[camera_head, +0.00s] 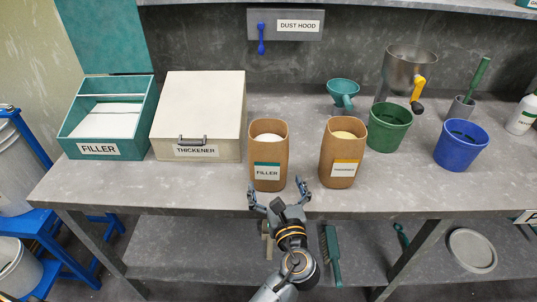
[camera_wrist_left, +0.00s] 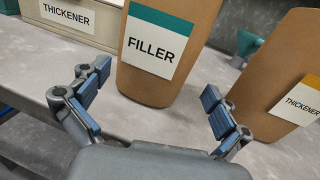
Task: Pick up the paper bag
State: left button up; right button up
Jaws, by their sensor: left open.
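Two brown paper bags stand upright near the front of the grey bench. The left bag (camera_head: 268,152) has a green-topped FILLER label and pale contents; it also fills the upper middle of the left wrist view (camera_wrist_left: 165,80). The right bag (camera_head: 342,152) has a yellow-topped label, read as THICKENER in the left wrist view (camera_wrist_left: 272,85). My left gripper (camera_head: 277,190) is open and empty at the bench's front edge, just in front of the FILLER bag. In the left wrist view, its fingers (camera_wrist_left: 155,84) are spread toward the bag's lower part, with no clear grip. My right gripper is out of view.
A green FILLER bin (camera_head: 107,130) and a pale THICKENER box (camera_head: 198,112) stand on the left. A green pail (camera_head: 389,126) and a blue pail (camera_head: 460,145) stand on the right. A teal funnel (camera_head: 343,92) is behind the bags. The front left bench top is clear.

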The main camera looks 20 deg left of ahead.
pick_arm(q)
jog(key=x, duration=0.4)
jog(key=p+x, duration=0.1)
jog(key=shift+w+a+r, duration=0.25)
jog(key=shift+a+r, duration=0.1)
jog(key=shift+a, duration=0.05)
jog(key=shift+w+a+f, duration=0.1)
jog(key=shift+w+a, duration=0.1)
jog(key=shift+w, duration=0.2)
jog(key=c, duration=1.7)
jog(key=shift+o, duration=0.2)
